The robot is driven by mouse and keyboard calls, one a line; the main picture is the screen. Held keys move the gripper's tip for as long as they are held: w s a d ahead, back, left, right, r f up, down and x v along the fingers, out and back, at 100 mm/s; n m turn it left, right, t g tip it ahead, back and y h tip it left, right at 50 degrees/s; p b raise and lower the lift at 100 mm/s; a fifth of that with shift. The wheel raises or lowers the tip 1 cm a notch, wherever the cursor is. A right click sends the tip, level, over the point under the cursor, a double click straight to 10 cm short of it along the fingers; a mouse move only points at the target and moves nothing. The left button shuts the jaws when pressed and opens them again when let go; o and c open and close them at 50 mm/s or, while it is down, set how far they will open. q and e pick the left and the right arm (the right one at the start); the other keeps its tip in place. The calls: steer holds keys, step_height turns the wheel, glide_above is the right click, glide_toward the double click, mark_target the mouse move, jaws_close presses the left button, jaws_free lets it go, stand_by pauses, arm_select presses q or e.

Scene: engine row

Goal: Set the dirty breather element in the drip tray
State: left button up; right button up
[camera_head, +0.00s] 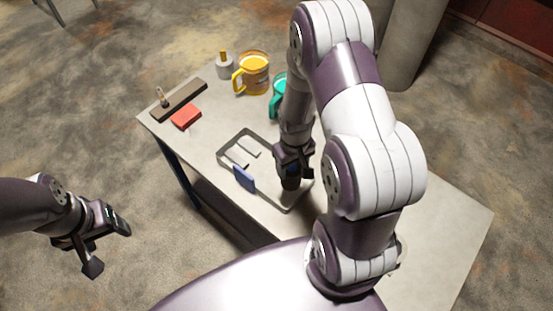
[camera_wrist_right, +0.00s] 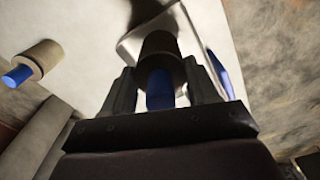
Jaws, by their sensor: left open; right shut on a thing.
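The drip tray (camera_head: 288,208), a shallow tray with a dark rim, lies on the table's near side. In the right wrist view the right gripper (camera_wrist_right: 162,88) is shut on a dark brown cylinder with a blue part (camera_wrist_right: 159,48), apparently the dirty breather element. The tray's pale surface (camera_wrist_right: 132,45) shows behind it; whether the element touches the tray I cannot tell. A lighter tan cylinder with a blue end (camera_wrist_right: 38,60) lies apart to the left. My left gripper (camera_head: 106,246) is open and empty, off the table.
Behind are a red block (camera_head: 186,116), a brown strip (camera_head: 180,101), a yellow-topped grey container (camera_head: 224,67), an orange mug (camera_head: 253,75) and a teal mug (camera_head: 277,98).

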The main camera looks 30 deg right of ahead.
steer(key=w+f, duration=0.1)
steer(key=f, duration=0.1)
steer(key=w+f+p, duration=0.1)
steer(key=w+f, duration=0.1)
steer(key=f, duration=0.1)
steer(key=w+a+f+p, duration=0.1)
steer(key=w+f, duration=0.1)
steer(key=shift+w+f, duration=0.15)
steer(key=shift+w+d+f, duration=0.1)
steer(key=shift+w+f, duration=0.1)
steer(key=shift+f, duration=0.05)
steer(key=o, duration=1)
arm_select(q)
steer(key=r, duration=0.2)
steer(key=shift+w+d+r, duration=0.25)
steer(key=shift+w+r, duration=0.05)
arm_select(e)
steer(key=shift+o, duration=0.5)
steer(key=shift+s+r, duration=0.15)
